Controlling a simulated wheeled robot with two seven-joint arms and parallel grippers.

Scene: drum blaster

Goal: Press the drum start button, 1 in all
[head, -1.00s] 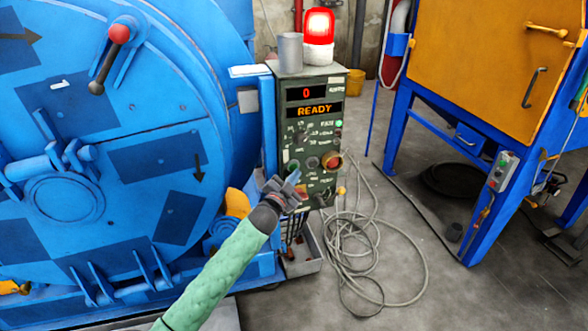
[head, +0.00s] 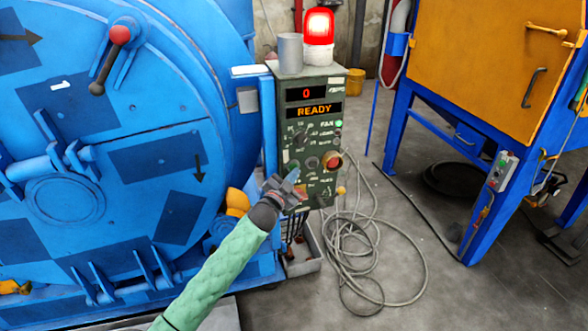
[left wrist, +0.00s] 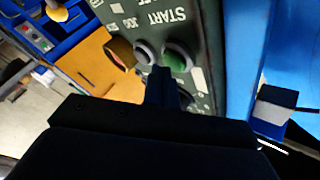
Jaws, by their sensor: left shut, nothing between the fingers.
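The control box (head: 303,125) is dark green, with red digits "0" and a "READY" line (head: 314,110). In the left wrist view, a green button (left wrist: 178,58) sits beside the printed word START, next to a grey-rimmed button (left wrist: 146,52) and a larger orange-brown knob (left wrist: 120,53). My left gripper (head: 293,179) is shut and empty, in front of the lower part of the panel. In the left wrist view its fingers (left wrist: 162,82) point at the panel just below the green button. I cannot tell whether they touch it. My right gripper is not in view.
A large blue drum machine (head: 110,150) fills the left. A lit red beacon (head: 319,27) and a grey cylinder (head: 290,50) stand on the box. Coiled cable (head: 385,290) lies on the floor to the right, before an orange and blue cabinet (head: 480,70).

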